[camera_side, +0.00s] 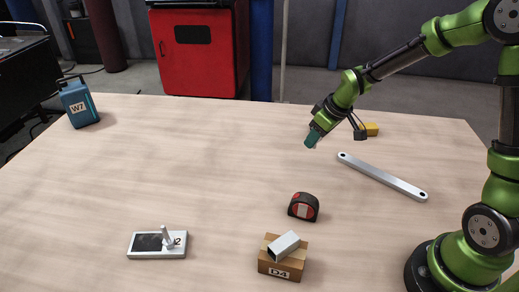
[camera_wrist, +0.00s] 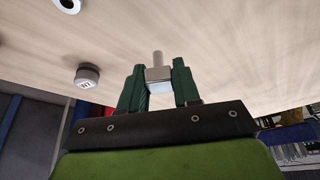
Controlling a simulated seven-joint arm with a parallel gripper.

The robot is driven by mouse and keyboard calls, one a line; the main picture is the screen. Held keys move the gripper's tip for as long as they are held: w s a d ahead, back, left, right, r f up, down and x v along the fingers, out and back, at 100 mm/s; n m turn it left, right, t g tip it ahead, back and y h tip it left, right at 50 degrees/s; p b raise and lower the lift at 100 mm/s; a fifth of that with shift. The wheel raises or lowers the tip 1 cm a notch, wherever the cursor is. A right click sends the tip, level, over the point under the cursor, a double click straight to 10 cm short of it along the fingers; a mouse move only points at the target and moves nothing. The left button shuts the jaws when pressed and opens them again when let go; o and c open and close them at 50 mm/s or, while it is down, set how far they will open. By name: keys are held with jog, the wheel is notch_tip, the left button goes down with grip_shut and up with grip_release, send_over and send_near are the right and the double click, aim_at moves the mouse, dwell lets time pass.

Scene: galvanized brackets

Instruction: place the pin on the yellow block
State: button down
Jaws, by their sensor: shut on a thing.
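My gripper (camera_side: 312,138) hangs tilted above the table right of centre in the side view. In the wrist view my gripper (camera_wrist: 159,85) is shut on the pin (camera_wrist: 158,60), a grey metal piece with a squarish part between the fingers and a thin round shaft pointing away from the palm. The pin cannot be made out in the side view. The yellow block (camera_side: 372,129) lies on the table behind and right of my gripper, partly hidden by dark parts of my arm. The yellow block is not seen in the wrist view.
A flat metal bar (camera_side: 383,177) lies to the right. A red-black tape measure (camera_side: 303,207), a cardboard box (camera_side: 285,268) holding a metal tube, a white device (camera_side: 145,252) and a blue container (camera_side: 78,103) stand about. A round labelled object (camera_wrist: 87,75) shows in the wrist view. Centre-left table is clear.

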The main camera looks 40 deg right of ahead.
jog(key=s+d+r+m+g+h, duration=0.1)
jog(key=s+d+m+h, duration=0.1)
jog(key=s+d+m, duration=0.6)
jog(key=s+d+m+h, duration=0.25)
jog(key=s+d, duration=0.25)
jog(key=d, duration=0.6)
send_over(369, 125)
jog(key=shift+d+f+m, duration=0.1)
jog(key=shift+f+m, duration=0.35)
jog(key=shift+f, duration=0.2)
jog(key=shift+f+y, duration=0.25)
jog(key=shift+f, duration=1.5)
jog(key=shift+f, duration=0.1)
jog(key=c, duration=0.8)
grip_release()
jog(key=shift+s, duration=0.1)
